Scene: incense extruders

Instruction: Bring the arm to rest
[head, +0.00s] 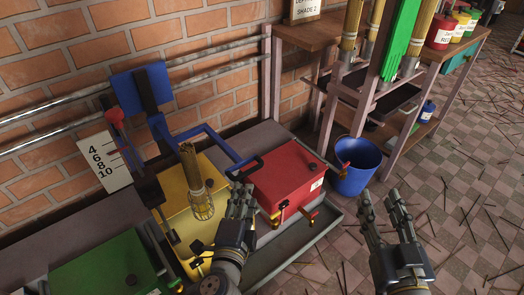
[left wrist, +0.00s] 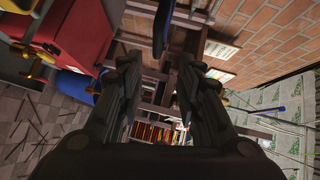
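My left gripper (head: 243,192) is above the bench, just left of the red box (head: 288,175) and right of the bundle of sticks in a wire holder (head: 203,203). In the left wrist view its two fingers (left wrist: 158,72) stand apart with nothing between them. My right gripper (head: 381,202) is over the floor, to the right of the red box and in front of the blue bucket (head: 358,175). Its fingers are apart and empty. I cannot tell whether the left gripper touches the red box.
A yellow box (head: 183,235) and a green box (head: 105,268) share the bench with the red one. A blue lever frame (head: 215,140) rises behind. A wooden rack (head: 329,125) stands at the back. Thin sticks litter the tiled floor (head: 465,215) on the right.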

